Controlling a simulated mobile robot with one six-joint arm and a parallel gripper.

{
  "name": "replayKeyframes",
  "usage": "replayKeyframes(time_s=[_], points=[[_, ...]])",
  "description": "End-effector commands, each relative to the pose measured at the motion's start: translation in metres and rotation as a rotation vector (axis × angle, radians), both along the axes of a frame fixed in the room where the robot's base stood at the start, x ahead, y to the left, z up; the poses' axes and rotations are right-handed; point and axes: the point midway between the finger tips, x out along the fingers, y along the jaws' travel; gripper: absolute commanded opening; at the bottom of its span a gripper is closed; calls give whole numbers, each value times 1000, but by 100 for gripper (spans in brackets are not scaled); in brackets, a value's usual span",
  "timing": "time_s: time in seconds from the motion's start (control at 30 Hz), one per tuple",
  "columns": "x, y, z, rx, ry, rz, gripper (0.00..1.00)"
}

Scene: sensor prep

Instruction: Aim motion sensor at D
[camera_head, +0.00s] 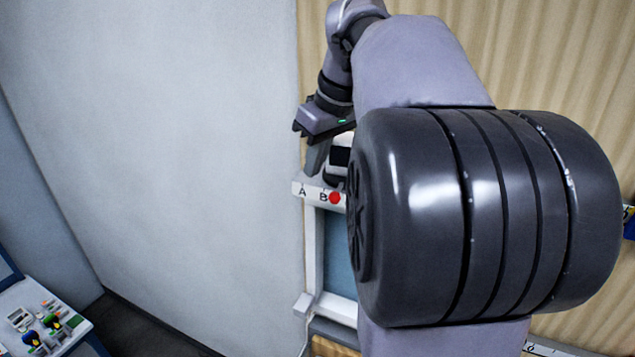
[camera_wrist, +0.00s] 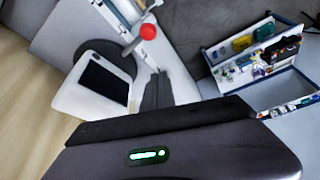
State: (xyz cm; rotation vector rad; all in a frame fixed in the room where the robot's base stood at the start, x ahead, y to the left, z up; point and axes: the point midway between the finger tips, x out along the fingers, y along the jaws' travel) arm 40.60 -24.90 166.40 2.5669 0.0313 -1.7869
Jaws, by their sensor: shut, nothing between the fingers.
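The motion sensor is a white body with a dark face (camera_head: 340,157), mostly hidden by my arm in the head view. In the wrist view the white sensor (camera_wrist: 75,100) shows its black panel, with a red ball (camera_wrist: 148,31) on a thin stalk beside it. In the head view the red ball (camera_head: 335,198) sits just right of the letter B on a white lettered strip (camera_head: 312,190). A and B are readable; D is hidden. My gripper (camera_head: 317,158) is shut and empty, at the sensor's left side. Its fingers (camera_wrist: 157,92) are beside the sensor; contact is unclear.
A white frame (camera_head: 312,245) with a blue-grey pane lies below the strip. A plain grey wall (camera_head: 160,130) fills the left. A workbench (camera_head: 20,300) with small parts stands at lower left. The wrist view shows a bench with bins (camera_wrist: 225,50) at right.

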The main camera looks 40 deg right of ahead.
Motion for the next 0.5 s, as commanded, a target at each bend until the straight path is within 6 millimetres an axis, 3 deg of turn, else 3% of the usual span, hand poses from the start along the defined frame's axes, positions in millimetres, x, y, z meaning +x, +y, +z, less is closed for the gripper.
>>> replayKeyframes(time_s=[0.03, 0.23, 0.5], points=[[3, 1, -11, 2, 1, 2, 0], [-27, -1, -17, 0, -2, -2, 0], [-35, -1, -20, -1, -2, 1, 0]])
